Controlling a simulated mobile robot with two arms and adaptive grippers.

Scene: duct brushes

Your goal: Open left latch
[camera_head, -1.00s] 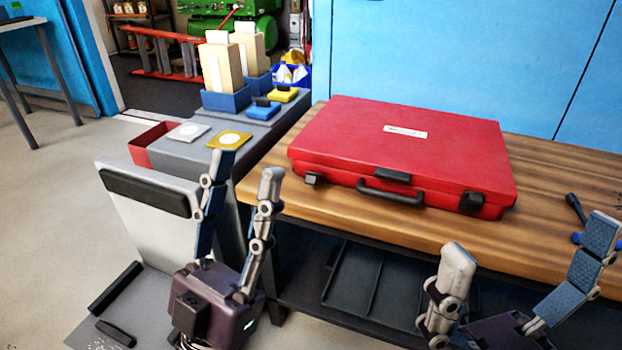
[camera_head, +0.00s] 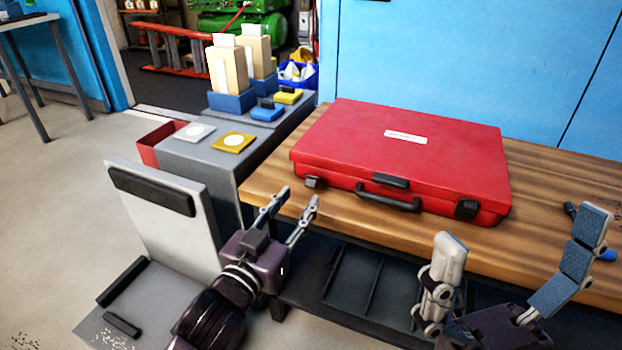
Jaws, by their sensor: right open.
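A closed red case (camera_head: 385,155) lies flat on the wooden workbench (camera_head: 547,242), its front toward me. Its black left latch (camera_head: 314,182) is at the front left corner, and a black right latch (camera_head: 467,208) is at the front right. A black handle (camera_head: 388,198) is in the middle of the front. My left gripper (camera_head: 295,199) is at the bench's front edge, below and a little left of the left latch. Its fingers are apart, empty, and not touching the case. My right gripper (camera_head: 522,228) is open and empty in front of the case's right end.
A grey cabinet (camera_head: 193,155) left of the bench carries blue bins (camera_head: 231,102), small boxes and square pads. A white panel (camera_head: 153,225) stands in front of it. A dark and blue tool (camera_head: 605,254) lies at the bench's right, partly hidden by my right gripper.

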